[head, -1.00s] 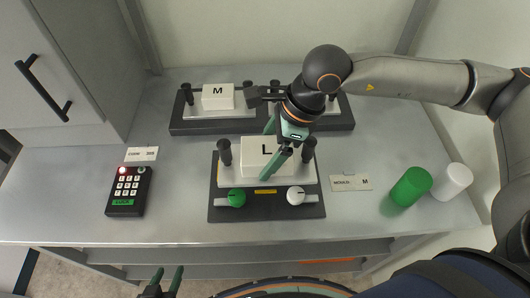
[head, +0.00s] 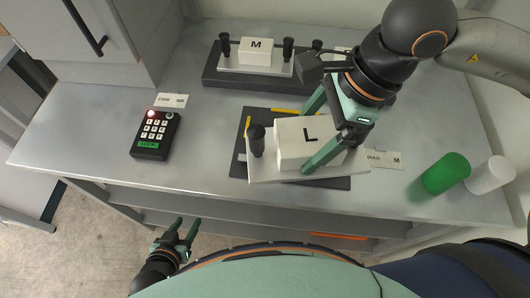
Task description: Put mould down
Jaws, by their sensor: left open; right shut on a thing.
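The mould marked L (head: 292,152), a white block on a white plate with a black post at its left end, is held by my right gripper (head: 309,140). The two green fingers close on the block from far and near sides. The plate sits turned and tilted over the dark base (head: 256,116), which shows yellow marks at its far edge. The plate hides much of the base, and I cannot tell whether they touch. My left gripper (head: 186,228) is open and empty, low in front of the table.
A dark rack (head: 213,79) at the back holds a mould marked M (head: 260,50) and another partly hidden one. A keypad (head: 156,135) with a red light lies left. A mould card (head: 383,159), a green cylinder (head: 445,173) and a white cylinder (head: 490,175) are at right.

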